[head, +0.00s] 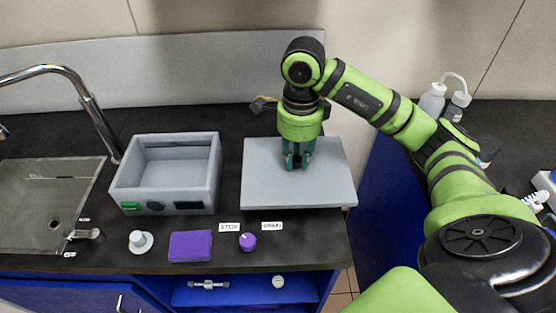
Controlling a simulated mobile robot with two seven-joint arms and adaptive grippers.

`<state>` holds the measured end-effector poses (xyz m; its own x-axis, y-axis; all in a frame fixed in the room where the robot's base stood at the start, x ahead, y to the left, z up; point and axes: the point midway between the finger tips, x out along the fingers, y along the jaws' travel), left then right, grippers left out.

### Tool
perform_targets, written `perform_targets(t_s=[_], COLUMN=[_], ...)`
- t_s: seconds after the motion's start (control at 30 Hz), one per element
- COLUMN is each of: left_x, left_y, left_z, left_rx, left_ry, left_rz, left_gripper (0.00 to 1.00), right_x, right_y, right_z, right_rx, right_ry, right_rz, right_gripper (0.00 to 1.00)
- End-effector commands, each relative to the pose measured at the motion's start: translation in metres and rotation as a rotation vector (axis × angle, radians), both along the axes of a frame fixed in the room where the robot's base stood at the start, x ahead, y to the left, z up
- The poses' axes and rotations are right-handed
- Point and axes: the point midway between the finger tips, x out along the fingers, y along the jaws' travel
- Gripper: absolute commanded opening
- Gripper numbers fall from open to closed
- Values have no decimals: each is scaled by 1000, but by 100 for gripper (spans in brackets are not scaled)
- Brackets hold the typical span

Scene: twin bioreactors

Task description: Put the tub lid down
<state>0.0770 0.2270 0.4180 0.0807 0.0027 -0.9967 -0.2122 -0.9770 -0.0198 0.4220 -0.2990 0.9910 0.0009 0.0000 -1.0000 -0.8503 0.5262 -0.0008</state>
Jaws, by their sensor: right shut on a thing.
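The tub lid (265,175) is a flat light-grey slab in the right half of the counter, in the head view. It looks level; I cannot tell if it touches the counter or hangs just above it. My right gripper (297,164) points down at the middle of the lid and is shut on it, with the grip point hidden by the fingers. The grey tub (168,198) stands open and uncovered to the left of the lid, with a gap between them. My left gripper is not in view.
A sink (40,215) with a chrome faucet (75,82) is at the left. A white knobbed piece (140,241), a purple cloth (190,246), a purple knob (247,241) and two small labels (229,227) lie along the front. White bottles (432,102) stand at the right, beyond a gap.

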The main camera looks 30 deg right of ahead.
Motion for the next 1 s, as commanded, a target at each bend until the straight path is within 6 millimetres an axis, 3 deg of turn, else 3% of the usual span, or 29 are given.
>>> perform_targets(t_s=[0.2, 0.4, 0.53, 0.8, 1.0], left_x=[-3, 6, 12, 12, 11], left_y=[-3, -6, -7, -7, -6], left_z=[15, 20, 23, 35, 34], left_rx=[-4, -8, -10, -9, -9], left_ry=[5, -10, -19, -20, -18], left_rz=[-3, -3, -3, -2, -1], left_gripper=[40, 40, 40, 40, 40], right_x=[49, 73, 77, 76, 77], right_y=[-4, -7, -8, -7, -8], right_z=[-26, -42, -49, -83, -86], right_rx=[3, 1, 0, 1, 0], right_ry=[4, -1, 1, 1, -2], right_rz=[0, 2, 4, 5, 5], right_gripper=[0, 0, 0, 0, 0])
